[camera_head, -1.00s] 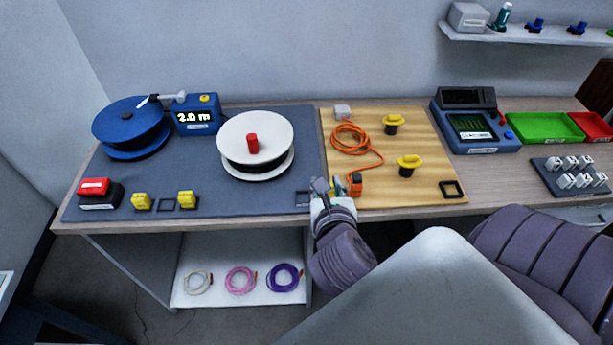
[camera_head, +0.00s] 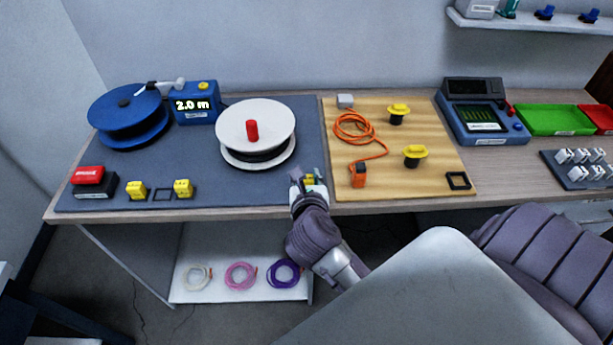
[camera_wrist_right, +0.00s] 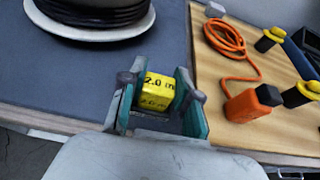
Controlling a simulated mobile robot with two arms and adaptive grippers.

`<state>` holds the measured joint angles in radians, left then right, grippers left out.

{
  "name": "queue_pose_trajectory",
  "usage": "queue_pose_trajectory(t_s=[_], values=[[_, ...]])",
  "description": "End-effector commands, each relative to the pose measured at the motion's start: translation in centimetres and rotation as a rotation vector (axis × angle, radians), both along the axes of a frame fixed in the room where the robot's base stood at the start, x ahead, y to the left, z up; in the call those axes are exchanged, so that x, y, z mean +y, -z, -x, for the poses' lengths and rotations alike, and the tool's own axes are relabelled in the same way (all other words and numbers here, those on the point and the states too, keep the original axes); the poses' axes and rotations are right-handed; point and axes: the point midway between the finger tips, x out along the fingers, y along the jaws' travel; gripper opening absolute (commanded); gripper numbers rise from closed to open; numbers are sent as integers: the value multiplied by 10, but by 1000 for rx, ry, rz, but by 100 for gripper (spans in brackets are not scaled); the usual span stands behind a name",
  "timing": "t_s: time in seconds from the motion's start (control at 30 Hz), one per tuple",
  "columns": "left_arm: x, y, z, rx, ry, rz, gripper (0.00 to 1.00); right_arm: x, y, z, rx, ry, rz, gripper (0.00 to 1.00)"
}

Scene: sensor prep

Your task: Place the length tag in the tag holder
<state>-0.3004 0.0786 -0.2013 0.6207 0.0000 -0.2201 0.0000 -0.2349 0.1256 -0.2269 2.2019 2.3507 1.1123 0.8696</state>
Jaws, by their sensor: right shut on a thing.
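The length tag (camera_wrist_right: 158,92) is a yellow block marked "2.0 m" in the right wrist view. My right gripper (camera_wrist_right: 160,98) is shut on it, one teal-padded finger on each side. In the head view my right gripper (camera_head: 308,182) is at the front right edge of the grey mat, with a bit of the yellow tag (camera_head: 310,179) showing. The dark square frame at that mat corner, seen earlier, is now mostly hidden by the gripper, so I cannot tell whether the tag sits in it or above it. My left gripper is not in view.
A white spool (camera_head: 285,120) stands behind the gripper. An orange cable (camera_head: 352,128) with an orange connector (camera_head: 358,177) lies to the right.

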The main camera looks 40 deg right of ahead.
Motion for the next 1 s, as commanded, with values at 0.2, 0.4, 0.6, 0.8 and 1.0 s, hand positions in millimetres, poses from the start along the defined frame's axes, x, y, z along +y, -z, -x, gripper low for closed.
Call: queue_pose_trajectory(t_s=[0.2, 0.4, 0.6, 0.8, 1.0], values=[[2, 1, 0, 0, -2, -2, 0, 0, 0, 0, -1, -1, -1, 8], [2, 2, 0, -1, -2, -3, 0, 0, 2, 0, -1, -1, -1, 50], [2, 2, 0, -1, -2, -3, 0, 0, 2, 0, -1, -1, -1, 57], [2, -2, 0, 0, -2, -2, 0, 0, -3, 0, -2, -1, 0, 57], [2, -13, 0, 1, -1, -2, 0, 15, -15, 25, 2, -1, -4, 57]])
